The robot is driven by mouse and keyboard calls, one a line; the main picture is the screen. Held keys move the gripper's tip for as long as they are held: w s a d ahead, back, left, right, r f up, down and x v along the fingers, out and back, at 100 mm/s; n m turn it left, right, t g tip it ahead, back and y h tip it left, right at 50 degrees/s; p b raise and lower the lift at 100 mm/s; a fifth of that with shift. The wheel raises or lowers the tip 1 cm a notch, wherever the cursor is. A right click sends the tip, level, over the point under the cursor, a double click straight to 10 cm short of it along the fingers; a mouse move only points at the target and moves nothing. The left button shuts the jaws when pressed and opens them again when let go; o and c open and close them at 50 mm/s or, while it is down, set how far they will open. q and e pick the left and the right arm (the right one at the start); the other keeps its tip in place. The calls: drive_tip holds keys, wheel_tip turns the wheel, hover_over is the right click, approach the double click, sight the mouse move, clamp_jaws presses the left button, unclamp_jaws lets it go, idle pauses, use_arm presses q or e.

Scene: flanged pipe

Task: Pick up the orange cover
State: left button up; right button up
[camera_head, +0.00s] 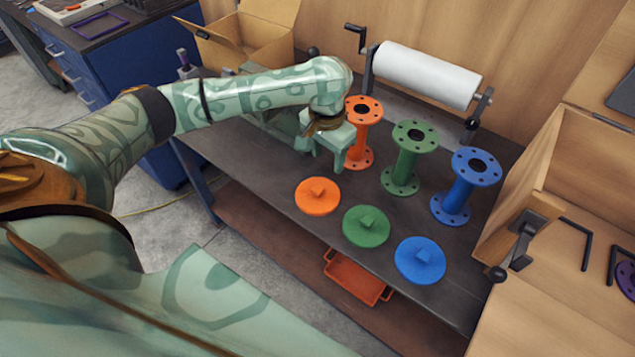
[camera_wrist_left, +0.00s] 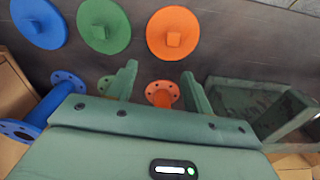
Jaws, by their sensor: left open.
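The orange cover (camera_head: 318,196) is a flat round disc with a small square knob, lying on the dark table near its front edge. It also shows at the top of the left wrist view (camera_wrist_left: 174,34). My left gripper (camera_head: 328,160) is open and empty, just behind and above the orange cover, in front of the orange flanged pipe (camera_head: 361,134). In the left wrist view its two fingers (camera_wrist_left: 160,82) point toward the cover, and the cover lies beyond the fingertips. My right gripper is in neither view.
A green cover (camera_head: 366,227) and a blue cover (camera_head: 419,260) lie in a row to the right. A green pipe (camera_head: 406,160) and a blue pipe (camera_head: 464,186) stand behind them. A white roll (camera_head: 426,75) and a cardboard box (camera_head: 245,40) are at the back. An orange bin (camera_head: 355,279) sits below.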

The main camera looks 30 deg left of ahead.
use_arm(q)
drive_tip(key=a+r, duration=0.2)
drive_tip(key=n+b, duration=0.1)
drive_tip(key=b, duration=0.4)
hover_over(318, 189)
drive_tip(key=shift+g, duration=0.3)
drive_tip(key=f, duration=1)
drive_tip(key=shift+w+f, duration=0.2)
drive_tip(key=shift+f, duration=0.05)
wheel_tip(318, 189, down, 6)
drive_tip(key=b, duration=0.3)
drive_tip(key=shift+s+a+r, duration=0.1)
drive_tip(key=shift+s+r, duration=0.05)
drive_tip(key=shift+r, duration=0.1)
drive_tip(key=c, duration=1.1)
